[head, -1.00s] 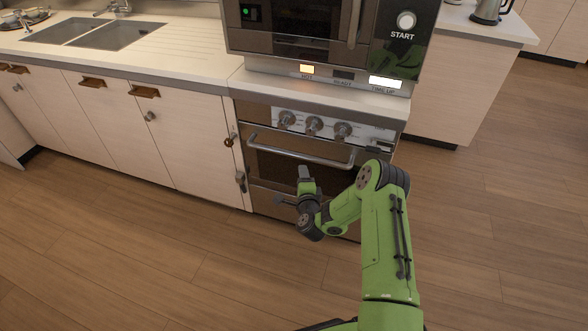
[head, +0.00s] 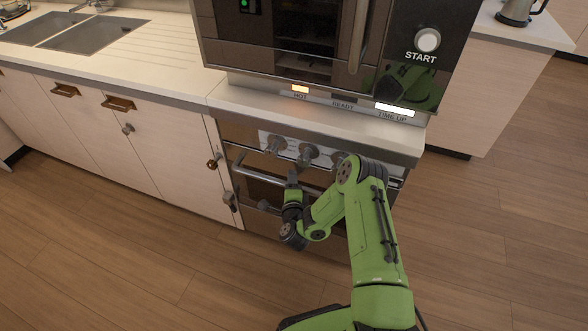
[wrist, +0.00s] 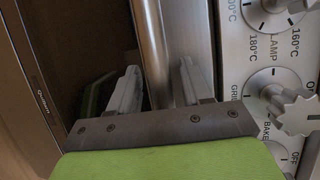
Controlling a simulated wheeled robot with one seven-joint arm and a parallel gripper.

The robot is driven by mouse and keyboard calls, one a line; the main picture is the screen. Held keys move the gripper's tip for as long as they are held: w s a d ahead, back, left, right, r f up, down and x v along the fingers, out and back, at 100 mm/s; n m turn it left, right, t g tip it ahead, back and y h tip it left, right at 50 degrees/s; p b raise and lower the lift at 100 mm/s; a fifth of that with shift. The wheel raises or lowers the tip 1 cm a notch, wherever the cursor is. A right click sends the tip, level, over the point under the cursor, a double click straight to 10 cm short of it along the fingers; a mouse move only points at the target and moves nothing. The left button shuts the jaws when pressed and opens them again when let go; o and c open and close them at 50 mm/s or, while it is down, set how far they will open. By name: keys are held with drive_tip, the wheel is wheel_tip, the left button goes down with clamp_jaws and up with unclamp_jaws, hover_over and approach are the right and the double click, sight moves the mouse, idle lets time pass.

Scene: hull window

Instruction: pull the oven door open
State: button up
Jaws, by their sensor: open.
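The oven door (head: 258,190) is shut, below a panel of knobs (head: 308,154). Its silver bar handle (head: 262,167) runs across the top of the door; my arm hides its right part. My gripper (head: 292,180) is at the handle, near the middle of the bar. In the wrist view, my gripper (wrist: 158,88) is open, with one finger on each side of the handle (wrist: 152,45). The bar lines up between the fingers. I cannot tell how deep it sits between them, and I see no grip on it.
A microwave-like unit (head: 300,40) with a START button stands on the counter ledge above the oven. Cabinets (head: 160,150) with small handles stand to the left. The wooden floor (head: 130,260) in front is clear. A knob (wrist: 285,98) is close to the right finger.

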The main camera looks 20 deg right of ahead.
drive_tip(key=shift+w, duration=0.25)
clamp_jaws()
idle(0.3)
